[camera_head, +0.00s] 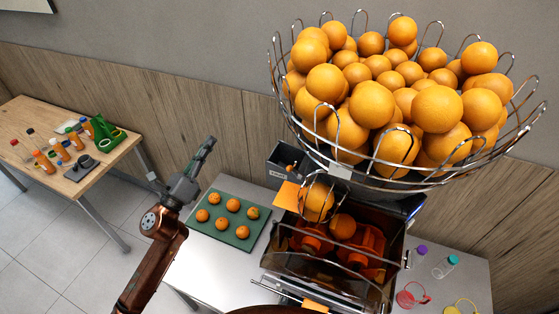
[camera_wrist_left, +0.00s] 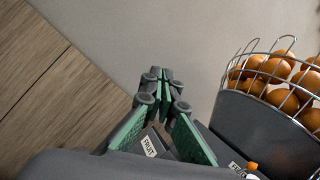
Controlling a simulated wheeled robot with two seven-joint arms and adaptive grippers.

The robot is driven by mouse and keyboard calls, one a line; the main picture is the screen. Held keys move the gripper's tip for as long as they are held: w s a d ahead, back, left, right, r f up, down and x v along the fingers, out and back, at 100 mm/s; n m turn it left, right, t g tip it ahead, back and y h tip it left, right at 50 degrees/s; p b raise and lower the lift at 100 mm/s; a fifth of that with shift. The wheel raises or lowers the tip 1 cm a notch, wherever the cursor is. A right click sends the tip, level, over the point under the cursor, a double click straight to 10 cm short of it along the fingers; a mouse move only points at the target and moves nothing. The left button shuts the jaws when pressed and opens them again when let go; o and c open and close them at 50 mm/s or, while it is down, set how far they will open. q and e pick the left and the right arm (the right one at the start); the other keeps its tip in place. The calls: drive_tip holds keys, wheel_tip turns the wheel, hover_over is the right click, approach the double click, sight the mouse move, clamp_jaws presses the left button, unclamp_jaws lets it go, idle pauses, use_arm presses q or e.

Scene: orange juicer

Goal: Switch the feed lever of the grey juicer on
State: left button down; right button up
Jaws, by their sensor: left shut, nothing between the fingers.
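The grey juicer (camera_head: 282,154) stands on the table, with its wire basket (camera_head: 388,184) of oranges on top. A small orange knob (camera_head: 290,168), seemingly the feed lever, shows on the grey housing at its left side. In the left wrist view the orange knob (camera_wrist_left: 252,166) sits at the lower right, beside a partly hidden label. Its exact position cannot be told. My left gripper (camera_head: 209,143) is shut and empty, to the left of the housing and apart from it. In the left wrist view its fingertips (camera_wrist_left: 164,78) are together. My right gripper is not in view.
A green tray (camera_head: 207,234) with several oranges lies left of the juicer. A teal-capped bottle (camera_head: 446,266) stands at right. The wall is close behind; floor shows between the tables.

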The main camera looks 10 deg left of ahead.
sight(293, 172)
use_arm(q)
drive_tip(key=s+d+r+m+g+h, duration=0.3)
drive_tip(key=d+r+m+g+h, duration=0.45)
drive_tip(key=m, duration=0.85)
drive_tip(key=s+d+f+m+g+p, duration=0.1)
drive_tip(key=d+f+m+g+p, duration=0.1)
drive_tip(key=d+m, duration=0.5)
drive_tip(key=d+f+m+g+p, duration=0.3)
drive_tip(key=d+m+g+p, duration=0.1)
drive_tip(key=d+m, duration=0.3)
drive_tip(key=shift+s+d+m+p, duration=0.35)
drive_tip(key=shift+d+m+p, duration=0.05)
drive_tip(key=shift+m+p, duration=0.15)
drive_tip(key=shift+f+g, duration=0.1)
drive_tip(key=shift+g, duration=0.15)
drive_tip(key=shift+s, duration=0.1)
